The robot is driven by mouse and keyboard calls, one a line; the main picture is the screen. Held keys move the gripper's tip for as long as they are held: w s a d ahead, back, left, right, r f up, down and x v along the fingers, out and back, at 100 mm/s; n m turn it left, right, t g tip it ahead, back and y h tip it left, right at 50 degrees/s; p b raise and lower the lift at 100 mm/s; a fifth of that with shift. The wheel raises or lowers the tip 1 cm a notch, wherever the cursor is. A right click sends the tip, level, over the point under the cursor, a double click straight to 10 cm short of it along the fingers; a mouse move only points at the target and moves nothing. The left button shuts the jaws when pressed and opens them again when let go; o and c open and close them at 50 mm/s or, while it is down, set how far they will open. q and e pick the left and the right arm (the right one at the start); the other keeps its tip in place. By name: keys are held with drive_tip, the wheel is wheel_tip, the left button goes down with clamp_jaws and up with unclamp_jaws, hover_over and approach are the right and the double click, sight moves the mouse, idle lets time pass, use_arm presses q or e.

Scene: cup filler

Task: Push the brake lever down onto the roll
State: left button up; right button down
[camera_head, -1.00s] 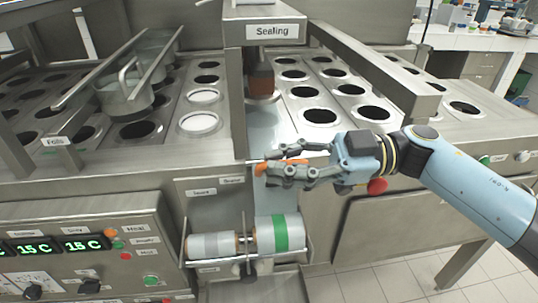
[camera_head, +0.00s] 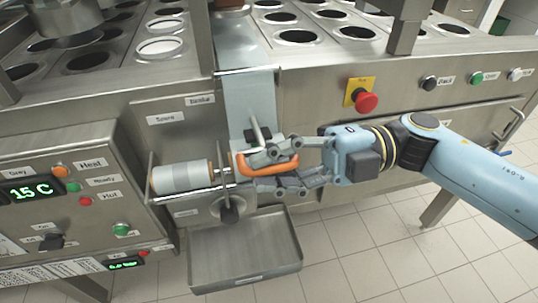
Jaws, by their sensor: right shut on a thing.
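My right gripper (camera_head: 262,168) comes in from the right, with its fingers closed around an orange bar (camera_head: 240,163), which looks like the brake lever. The bar is in front of the lower end of a pale film strip (camera_head: 248,95). The roll at this end is largely hidden behind the gripper, so I cannot tell whether the lever touches it. A grey spare roll (camera_head: 180,177) lies on the holder to the left. My left gripper is not in view.
A metal tray (camera_head: 245,283) is below the roll holder. A black knob (camera_head: 229,211) sticks out beneath the rolls. A red stop button (camera_head: 366,102) is on the panel above my right wrist. The control box (camera_head: 110,160) is at left.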

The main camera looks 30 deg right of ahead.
drive_tip(key=shift+s+f+b, duration=0.1)
drive_tip(key=shift+f+b, duration=0.6)
drive_tip(key=shift+f, duration=0.65)
drive_tip(key=c, duration=1.4)
unclamp_jaws()
drive_tip(key=v, duration=1.2)
